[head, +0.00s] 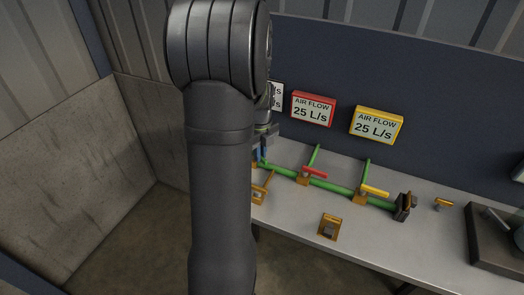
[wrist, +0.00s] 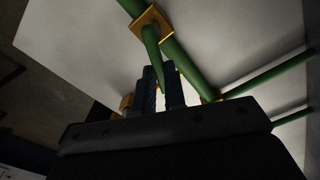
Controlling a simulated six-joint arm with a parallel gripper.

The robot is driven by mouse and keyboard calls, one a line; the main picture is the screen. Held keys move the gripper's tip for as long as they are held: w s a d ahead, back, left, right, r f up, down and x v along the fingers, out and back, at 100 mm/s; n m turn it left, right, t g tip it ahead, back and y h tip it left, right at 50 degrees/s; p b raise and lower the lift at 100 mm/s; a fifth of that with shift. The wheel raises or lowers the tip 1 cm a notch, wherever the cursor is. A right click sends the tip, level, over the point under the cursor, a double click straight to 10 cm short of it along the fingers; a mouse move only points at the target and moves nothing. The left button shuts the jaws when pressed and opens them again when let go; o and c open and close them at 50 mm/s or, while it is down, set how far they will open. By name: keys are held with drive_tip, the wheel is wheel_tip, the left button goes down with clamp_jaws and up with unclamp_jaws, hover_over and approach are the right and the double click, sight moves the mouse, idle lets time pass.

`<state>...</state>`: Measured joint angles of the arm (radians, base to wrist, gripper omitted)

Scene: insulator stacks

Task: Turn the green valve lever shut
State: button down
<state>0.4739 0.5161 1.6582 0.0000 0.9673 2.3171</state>
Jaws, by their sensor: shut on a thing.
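The green valve lever (wrist: 152,45) shows in the wrist view, running down from an orange valve body (wrist: 152,17) on the green pipe (wrist: 182,62). My gripper (wrist: 162,76) has its two dark blue fingers shut on the lever, one on each side of it. In the head view my arm hides the lever and most of my gripper; only a little of the gripper shows past the arm's right edge, above the pipe's left end. The green pipe (head: 335,187) runs along the bench there.
A red lever (head: 315,172) and a yellow lever (head: 375,190) sit on the same pipe. Red (head: 313,108) and yellow (head: 376,125) air flow signs read 25 L/s. A loose-standing orange bracket (head: 330,227) is on the grey bench (head: 385,250). Green branch pipes run back towards the wall.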

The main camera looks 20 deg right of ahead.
drive_tip(key=m, duration=0.1)
drive_tip(key=a+m, duration=0.1)
drive_tip(key=m, duration=0.1)
drive_tip(key=shift+s+a+m, duration=0.1)
drive_tip(key=shift+m, duration=0.2)
drive_tip(key=shift+a+m, duration=0.25)
drive_tip(key=shift+m, duration=0.6)
drive_tip(key=shift+a+m, duration=0.25)
drive_tip(key=shift+m, duration=0.6)
drive_tip(key=c, duration=1.5)
unclamp_jaws()
wheel_tip(320, 180, up, 18)
drive_tip(key=shift+f, duration=0.2)
drive_tip(key=shift+c, duration=0.3)
